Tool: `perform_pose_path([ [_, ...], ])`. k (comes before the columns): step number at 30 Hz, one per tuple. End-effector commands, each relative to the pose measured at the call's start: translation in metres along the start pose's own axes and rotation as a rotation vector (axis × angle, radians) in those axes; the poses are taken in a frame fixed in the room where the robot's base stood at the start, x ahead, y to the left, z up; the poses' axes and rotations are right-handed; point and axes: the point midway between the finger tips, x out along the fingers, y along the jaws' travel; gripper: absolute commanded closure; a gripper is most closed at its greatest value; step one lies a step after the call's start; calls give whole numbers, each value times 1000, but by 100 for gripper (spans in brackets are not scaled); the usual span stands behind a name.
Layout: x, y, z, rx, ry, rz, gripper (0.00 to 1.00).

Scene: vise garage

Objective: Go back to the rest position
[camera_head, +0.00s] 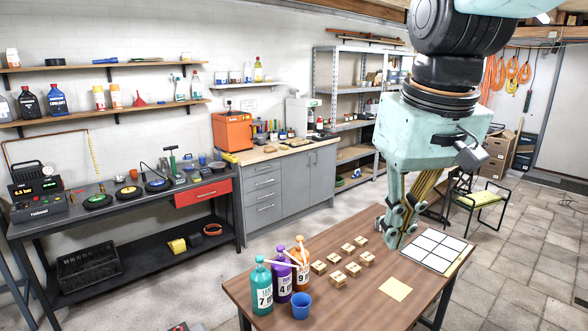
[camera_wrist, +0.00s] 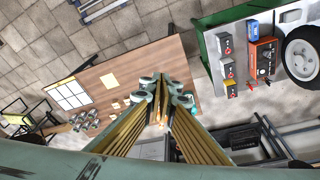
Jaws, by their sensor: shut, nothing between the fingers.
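My gripper (camera_head: 402,232) hangs pointing down over the right part of the brown table, its fingers together and empty. In the head view it appears between the wooden blocks and the white grid board. In the wrist view the closed fingers of my gripper (camera_wrist: 162,84) fill the middle, with the table behind them. Their height above the table is hard to judge. Several small wooden blocks (camera_head: 338,279) stand in rows on the table. The white grid board (camera_head: 433,250) looks empty and also shows at left in the wrist view (camera_wrist: 70,93).
Teal, purple and orange bottles (camera_head: 263,285) and a blue cup (camera_head: 301,306) stand at the table's left. A yellow sheet (camera_head: 395,289) lies near the front. A folding chair (camera_head: 482,205) stands behind at right. A workbench (camera_head: 140,205) and grey cabinet (camera_head: 263,187) line the wall.

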Motion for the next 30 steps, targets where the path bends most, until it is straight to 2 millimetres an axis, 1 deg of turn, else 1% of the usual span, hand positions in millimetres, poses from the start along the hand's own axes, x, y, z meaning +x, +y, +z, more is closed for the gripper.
perform_pose_path([
  [1, 0, 0, 11, 8, 5, 2, 100],
  [9, -4, 2, 60, 54, 28, 9, 100],
  [17, -1, 1, 107, 97, 48, 15, 100],
  [30, 12, -3, 184, 169, 83, 26, 100],
])
